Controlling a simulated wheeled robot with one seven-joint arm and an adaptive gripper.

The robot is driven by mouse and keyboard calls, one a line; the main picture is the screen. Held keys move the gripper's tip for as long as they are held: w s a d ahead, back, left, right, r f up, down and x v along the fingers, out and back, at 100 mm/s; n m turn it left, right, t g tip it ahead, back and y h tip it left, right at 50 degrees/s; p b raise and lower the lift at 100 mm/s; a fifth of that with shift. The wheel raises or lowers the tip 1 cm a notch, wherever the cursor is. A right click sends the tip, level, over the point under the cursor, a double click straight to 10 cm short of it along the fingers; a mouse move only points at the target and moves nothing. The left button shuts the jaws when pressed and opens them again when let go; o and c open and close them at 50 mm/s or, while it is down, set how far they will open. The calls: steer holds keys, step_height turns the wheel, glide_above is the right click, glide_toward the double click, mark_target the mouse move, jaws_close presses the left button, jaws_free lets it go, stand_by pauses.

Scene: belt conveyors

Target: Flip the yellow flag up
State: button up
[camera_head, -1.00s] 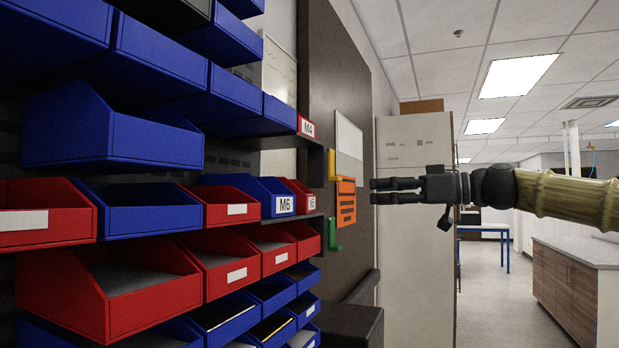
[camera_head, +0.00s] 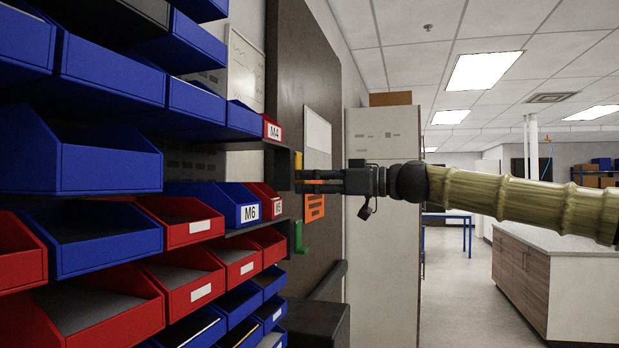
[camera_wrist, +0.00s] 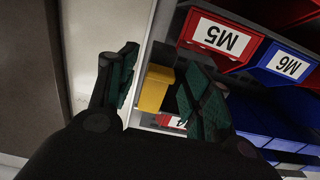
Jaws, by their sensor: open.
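The yellow flag (camera_head: 298,160) shows as a narrow upright strip on the edge of the bin rack, just above my gripper in the head view. In the wrist view the yellow flag (camera_wrist: 154,88) lies between my two open fingers, nearer the right finger. My gripper (camera_head: 297,181) is open and reaches left, level with the flag's lower end. In the wrist view my gripper (camera_wrist: 157,85) has both dark green finger pads apart. I cannot tell whether either finger touches the flag. The flag's lower part is hidden behind my fingers in the head view.
A green flag (camera_head: 300,237) is lower on the same edge. An orange sheet (camera_head: 315,206) hangs on the dark panel (camera_head: 290,85). Red and blue bins, including the M6 bin (camera_head: 232,205), fill the rack at left.

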steer(key=shift+w+a, duration=0.1)
steer(key=shift+a, duration=0.15)
jaws_close()
steer(key=shift+r, duration=0.1)
